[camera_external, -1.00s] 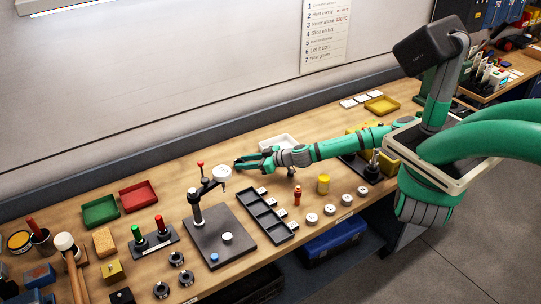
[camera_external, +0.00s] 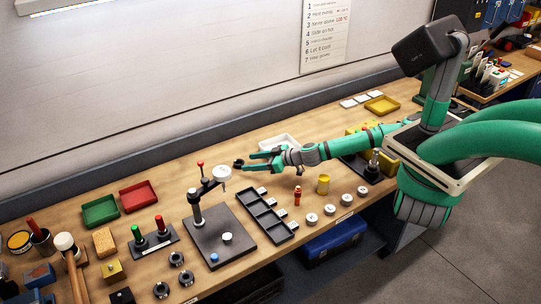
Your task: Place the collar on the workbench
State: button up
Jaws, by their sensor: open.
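A small dark ring-like piece, which looks like a collar (camera_external: 239,163), is at the bench's middle, just left of my gripper's fingertips. It seems to rest on the workbench (camera_external: 330,112), but it is too small to be sure. My gripper (camera_external: 248,162) is open, with its two green fingers apart and pointing left. I cannot tell whether the fingertips touch the dark piece. Several similar dark collars, one of them here (camera_external: 175,258), lie on the bench at the front left.
Green (camera_external: 100,210) and red (camera_external: 138,196) trays are left.

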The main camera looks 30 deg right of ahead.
jog(key=shift+o, duration=0.5)
jog(key=v, duration=0.8)
jog(key=shift+s+d+r, duration=0.1)
jog(key=shift+r, duration=0.1)
jog(key=w+d+r+n+h, duration=0.2)
jog(key=w+r+h, duration=0.15)
jog(key=w, duration=0.75)
jog(key=w+d+r+n+h, duration=0.1)
jog(key=w+r+h, duration=0.3)
jog(key=w, duration=0.6)
jog(key=s+a+f+n+g, duration=0.1)
jog(key=s+a+n+g, duration=0.85)
jog(key=a+g, duration=0.2)
jog(key=shift+t+h, duration=0.35)
jog(key=shift+t, duration=0.1)
notch_tip(320, 180, down, 10)
jog(key=shift+s+f, duration=0.15)
jog(key=c, duration=1.3)
jog(key=shift+c, duration=0.4)
